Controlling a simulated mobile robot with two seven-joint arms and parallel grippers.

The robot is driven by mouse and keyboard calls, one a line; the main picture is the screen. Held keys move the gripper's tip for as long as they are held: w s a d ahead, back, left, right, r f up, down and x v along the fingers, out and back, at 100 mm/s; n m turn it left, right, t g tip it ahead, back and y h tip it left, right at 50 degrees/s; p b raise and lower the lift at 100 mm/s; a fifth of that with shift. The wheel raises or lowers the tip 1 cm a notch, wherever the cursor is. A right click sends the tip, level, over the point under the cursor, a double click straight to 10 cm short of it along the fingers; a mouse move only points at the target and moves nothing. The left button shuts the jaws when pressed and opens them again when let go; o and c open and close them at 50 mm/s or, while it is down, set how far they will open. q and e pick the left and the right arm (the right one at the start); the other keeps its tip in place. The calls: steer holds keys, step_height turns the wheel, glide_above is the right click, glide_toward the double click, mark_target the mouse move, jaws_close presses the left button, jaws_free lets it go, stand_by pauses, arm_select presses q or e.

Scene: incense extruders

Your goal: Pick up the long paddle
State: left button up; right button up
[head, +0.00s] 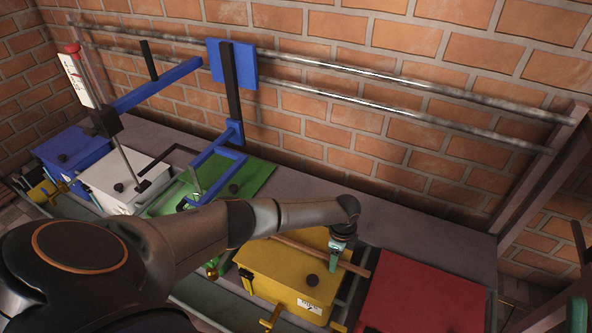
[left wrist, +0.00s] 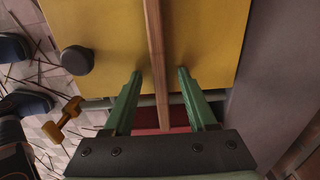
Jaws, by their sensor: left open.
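The long paddle, a thin wooden stick (head: 298,247), lies across the top of the yellow box (head: 278,268) in the head view. Its right end reaches past the box toward the red box. In the left wrist view the paddle (left wrist: 154,30) runs up the middle over the yellow surface. My left gripper (head: 337,252) points down over the paddle. In the left wrist view its green fingers (left wrist: 160,74) are open, one on each side of the paddle. Whether they touch it cannot be told. My right gripper is not recognisable in either view.
A red box (head: 425,295) stands right of the yellow one. Green (head: 255,178), white (head: 125,180) and blue (head: 75,148) boxes stand to the left, with a blue lever frame (head: 215,160) above. Metal rails (head: 400,100) run along the brick wall. The grey bench (head: 420,225) behind is clear.

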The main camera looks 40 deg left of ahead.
arm_select(q)
steer(key=shift+c, duration=0.2)
jaws_close()
stand_by(0.4)
